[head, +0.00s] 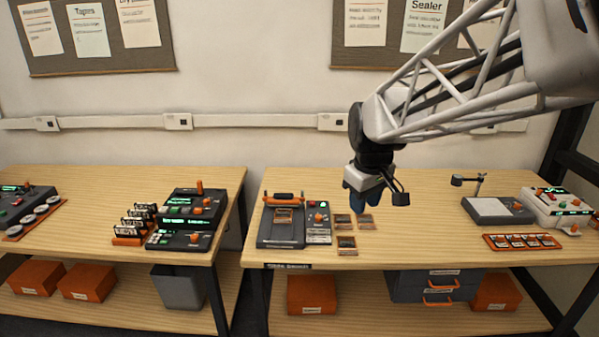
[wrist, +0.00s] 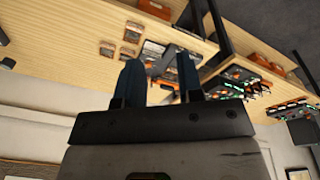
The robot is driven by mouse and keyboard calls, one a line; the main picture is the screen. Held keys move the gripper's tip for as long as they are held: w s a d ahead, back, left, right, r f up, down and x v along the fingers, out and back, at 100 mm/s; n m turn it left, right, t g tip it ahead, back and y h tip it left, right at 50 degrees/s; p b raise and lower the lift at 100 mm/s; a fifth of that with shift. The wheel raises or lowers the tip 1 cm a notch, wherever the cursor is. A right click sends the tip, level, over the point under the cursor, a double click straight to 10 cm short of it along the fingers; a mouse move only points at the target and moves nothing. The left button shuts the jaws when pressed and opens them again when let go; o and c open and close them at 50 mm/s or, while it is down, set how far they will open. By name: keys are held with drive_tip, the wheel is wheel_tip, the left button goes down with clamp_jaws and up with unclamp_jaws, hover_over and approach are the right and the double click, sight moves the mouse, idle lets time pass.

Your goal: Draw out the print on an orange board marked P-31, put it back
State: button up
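My gripper (head: 363,197) hangs above the right-hand table, over the far side of a group of small framed cards. In the wrist view its two dark blue fingers (wrist: 159,80) stand apart with nothing between them. The small cards, one nearest the front (head: 346,246), one at left (head: 342,220) and one at right (head: 366,222), lie right of a grey press-like device (head: 281,233) with an orange handle. The wrist view shows the cards (wrist: 132,32) too. No P-31 marking is readable, so I cannot tell which piece is that print.
An orange tray (head: 522,241) with several small pieces lies at right, before a grey scale-like device (head: 497,211) and a white machine (head: 556,207). The left table (head: 90,215) holds dark devices (head: 190,215). Bare wood lies between the cards and the orange tray.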

drive_tip(key=w+a+f+n, duration=0.2)
drive_tip(key=w, duration=0.4)
drive_tip(key=w+a+f+n, duration=0.1)
drive_tip(key=w+a, duration=0.2)
drive_tip(key=w, duration=0.3)
drive_tip(key=n+g, duration=0.2)
drive_tip(key=n, duration=0.6)
approach(286, 217)
drive_tip(key=shift+s+r, duration=0.1)
drive_tip(key=shift+s, duration=1.8)
drive_tip(key=shift+f, duration=3.85)
clamp_jaws()
